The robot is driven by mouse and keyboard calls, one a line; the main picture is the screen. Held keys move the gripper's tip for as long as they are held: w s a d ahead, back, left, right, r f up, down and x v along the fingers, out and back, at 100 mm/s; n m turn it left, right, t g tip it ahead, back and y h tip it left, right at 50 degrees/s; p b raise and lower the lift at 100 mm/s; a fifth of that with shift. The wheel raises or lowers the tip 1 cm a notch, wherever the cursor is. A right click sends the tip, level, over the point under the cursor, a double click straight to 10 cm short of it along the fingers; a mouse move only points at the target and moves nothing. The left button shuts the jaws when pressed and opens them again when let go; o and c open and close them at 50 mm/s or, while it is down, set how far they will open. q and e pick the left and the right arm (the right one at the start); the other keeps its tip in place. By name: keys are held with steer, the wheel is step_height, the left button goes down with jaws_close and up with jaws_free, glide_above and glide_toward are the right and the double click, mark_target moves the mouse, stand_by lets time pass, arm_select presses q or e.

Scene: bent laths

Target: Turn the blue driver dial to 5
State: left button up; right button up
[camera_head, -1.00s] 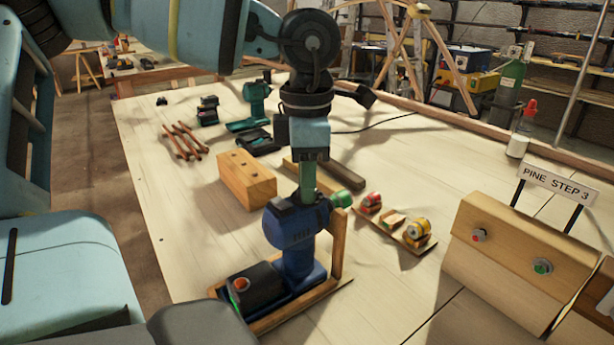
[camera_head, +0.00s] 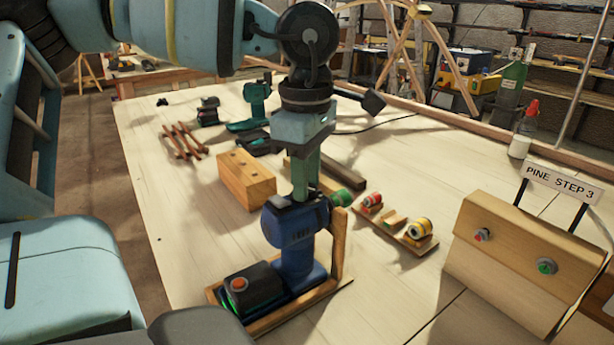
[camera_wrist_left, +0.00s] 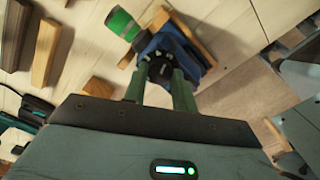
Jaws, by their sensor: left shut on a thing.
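The blue driver (camera_head: 290,228) stands upright in a wooden holder (camera_head: 338,250), with a green nose (camera_head: 341,197) pointing right and a dark base (camera_head: 252,288) below. My left gripper (camera_head: 299,202) reaches straight down onto the top of the driver. In the left wrist view its two green fingers (camera_wrist_left: 161,75) are shut on the black dial (camera_wrist_left: 162,67) on top of the blue body (camera_wrist_left: 196,62). The fingers cover most of the dial, and I cannot read any number on it. My right gripper is not in view.
A wooden block (camera_head: 246,180) stands left behind the driver. A small board (camera_head: 410,238) with red and yellow pieces lies to the right. A wooden panel with two knobs (camera_head: 520,250) and a sign "PINE STEP 3" (camera_head: 560,181) stand farther right. The table front between is clear.

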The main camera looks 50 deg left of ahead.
arm_select(q)
steer(key=shift+m, duration=0.9)
